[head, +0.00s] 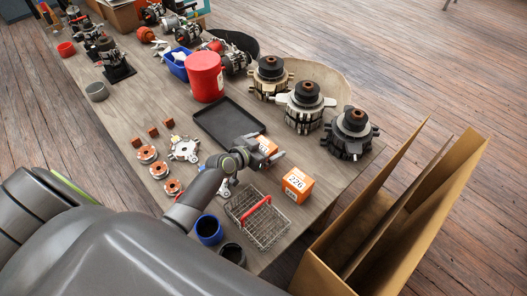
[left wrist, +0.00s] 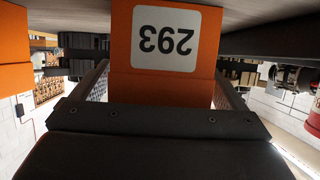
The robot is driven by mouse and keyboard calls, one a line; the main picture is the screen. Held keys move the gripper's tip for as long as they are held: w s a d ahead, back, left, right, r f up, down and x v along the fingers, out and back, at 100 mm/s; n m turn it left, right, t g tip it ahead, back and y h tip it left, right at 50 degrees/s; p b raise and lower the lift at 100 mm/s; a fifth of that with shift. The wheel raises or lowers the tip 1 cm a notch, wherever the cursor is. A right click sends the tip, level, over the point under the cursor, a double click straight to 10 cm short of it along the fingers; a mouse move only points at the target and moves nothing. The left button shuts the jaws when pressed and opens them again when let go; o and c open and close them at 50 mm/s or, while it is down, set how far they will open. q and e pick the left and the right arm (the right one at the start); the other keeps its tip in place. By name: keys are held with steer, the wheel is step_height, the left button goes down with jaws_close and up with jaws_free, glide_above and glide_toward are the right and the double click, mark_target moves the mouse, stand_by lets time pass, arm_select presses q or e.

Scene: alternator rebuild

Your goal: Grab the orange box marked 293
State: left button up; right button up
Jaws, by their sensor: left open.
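The orange box marked 293 (left wrist: 165,40) fills the upper middle of the left wrist view, its white label upside down there. In the head view the orange box (head: 267,146) shows only in part behind my left gripper (head: 265,151). The gripper is open, with its fingers on either side of the box. Whether a finger touches it I cannot tell. A second orange box, marked 226 (head: 297,185), stands to the right and nearer. My right gripper is out of view.
A wire basket with a red handle (head: 261,228) stands in front of the boxes. A black tray (head: 213,128) lies behind the gripper. Several alternator parts stand at the right edge of the table. An open cardboard box (head: 330,262) is beside the table.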

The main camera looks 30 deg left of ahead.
arm_select(q)
steer(key=shift+w+d+f, duration=0.1)
steer(key=shift+w+f, duration=0.05)
steer(key=shift+w, duration=0.15)
steer(key=c, duration=1.2)
steer(key=shift+o, duration=0.2)
